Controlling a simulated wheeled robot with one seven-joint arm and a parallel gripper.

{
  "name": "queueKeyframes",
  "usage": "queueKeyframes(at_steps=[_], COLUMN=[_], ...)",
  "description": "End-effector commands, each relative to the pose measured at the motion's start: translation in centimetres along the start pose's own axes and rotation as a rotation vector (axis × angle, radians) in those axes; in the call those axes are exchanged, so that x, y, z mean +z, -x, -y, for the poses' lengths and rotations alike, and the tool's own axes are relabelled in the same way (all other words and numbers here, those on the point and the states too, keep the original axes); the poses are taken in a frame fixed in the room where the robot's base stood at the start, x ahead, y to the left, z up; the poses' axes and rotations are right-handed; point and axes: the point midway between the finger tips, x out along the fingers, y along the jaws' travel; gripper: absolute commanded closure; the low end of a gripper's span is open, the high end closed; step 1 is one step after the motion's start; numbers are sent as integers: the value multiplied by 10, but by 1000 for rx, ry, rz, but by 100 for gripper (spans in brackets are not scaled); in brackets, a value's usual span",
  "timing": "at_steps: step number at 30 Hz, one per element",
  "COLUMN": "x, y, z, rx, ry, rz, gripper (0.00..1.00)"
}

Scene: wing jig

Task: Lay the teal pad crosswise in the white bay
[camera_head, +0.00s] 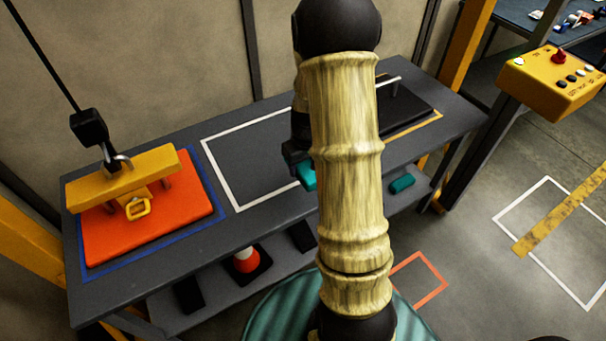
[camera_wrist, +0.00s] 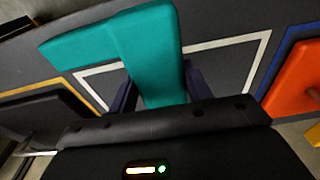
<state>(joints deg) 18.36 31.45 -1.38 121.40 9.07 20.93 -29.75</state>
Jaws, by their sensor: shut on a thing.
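My gripper (camera_wrist: 160,88) is shut on the teal pad (camera_wrist: 148,45), with a dark finger on each side of it. In the wrist view the pad has one part between the fingers and another reaching left. In the head view only a small piece of the pad (camera_head: 308,176) shows below my gripper, and my arm hides the rest. The white bay (camera_head: 245,150) is a white outline on the grey bench. The pad appears over the bay's front edge; its height above the bench is unclear. The bay also shows behind the pad in the wrist view (camera_wrist: 228,70).
An orange pad (camera_head: 105,235) under a yellow lifting beam (camera_head: 125,178) fills the blue-outlined bay at left. A dark slab (camera_head: 400,110) lies in the yellow-outlined bay at right. A teal piece (camera_head: 402,184) and a cone (camera_head: 246,260) are on the lower shelf.

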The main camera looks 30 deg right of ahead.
Motion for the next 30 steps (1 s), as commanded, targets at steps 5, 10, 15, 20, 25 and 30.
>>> queueKeyframes(at_steps=[5,10,15,20,25,30], x=[-3,-2,-2,-2,-6,-19], y=[17,18,18,18,13,-9], z=[0,0,0,0,7,41], rx=[1,0,0,0,-1,-3], ry=[0,0,0,0,1,-1], rz=[-2,0,0,0,1,6], gripper=[76,76,76,76,76,76])
